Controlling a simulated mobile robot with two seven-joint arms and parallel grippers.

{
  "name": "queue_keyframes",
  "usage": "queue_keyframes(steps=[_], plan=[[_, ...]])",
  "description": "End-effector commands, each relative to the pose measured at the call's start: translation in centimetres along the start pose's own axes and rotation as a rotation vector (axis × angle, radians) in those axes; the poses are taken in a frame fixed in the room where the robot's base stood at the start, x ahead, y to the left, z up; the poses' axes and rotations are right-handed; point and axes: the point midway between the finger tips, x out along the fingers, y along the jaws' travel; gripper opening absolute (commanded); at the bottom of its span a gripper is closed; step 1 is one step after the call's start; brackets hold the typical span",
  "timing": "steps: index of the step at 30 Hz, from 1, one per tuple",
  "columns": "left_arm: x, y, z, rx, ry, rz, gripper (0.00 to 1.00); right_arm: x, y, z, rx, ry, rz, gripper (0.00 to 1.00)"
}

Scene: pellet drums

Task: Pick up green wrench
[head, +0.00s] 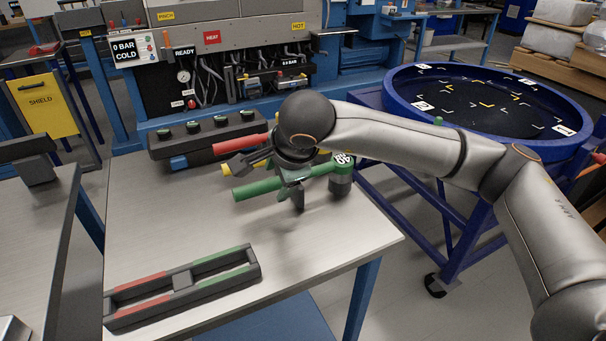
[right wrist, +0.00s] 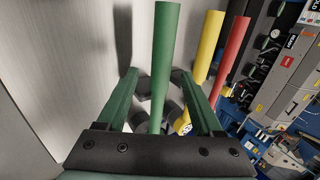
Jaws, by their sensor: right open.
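The green wrench (head: 256,188) has a long round green handle reaching left and a dark, green-banded head with a white label at its right end. My right gripper (head: 296,193) is over the handle near its middle, fingers pointing down. In the right wrist view, the green wrench (right wrist: 166,50) runs between the two open fingers of the right gripper (right wrist: 161,88), with a gap on each side. Whether a finger touches it I cannot tell. The wrench's far part is partly hidden by the gripper. My left gripper is not in view.
A red handle (head: 240,144) and a yellow handle (head: 226,169) lie just behind the green one. A dark cradle (head: 254,273) with red and green strips lies at the table's front left. A black box with knobs (head: 207,137) stands behind. The middle of the steel table (head: 185,220) is clear.

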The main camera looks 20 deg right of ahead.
Motion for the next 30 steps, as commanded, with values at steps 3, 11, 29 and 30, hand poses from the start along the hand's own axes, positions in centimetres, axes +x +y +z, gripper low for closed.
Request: queue_keyframes(steps=[3,11,29,30], plan=[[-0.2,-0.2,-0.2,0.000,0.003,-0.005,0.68,1.9,0.0,0.1,0.001,0.001,0.004,0.68],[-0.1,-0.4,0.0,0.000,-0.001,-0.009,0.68,3.3,0.0,0.1,0.000,-0.001,0.001,0.68],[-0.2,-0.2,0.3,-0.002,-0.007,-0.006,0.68,3.3,0.0,0.1,0.001,-0.001,0.001,0.15],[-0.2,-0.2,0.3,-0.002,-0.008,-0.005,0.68,3.3,0.0,0.1,0.001,-0.001,0.001,0.11]])
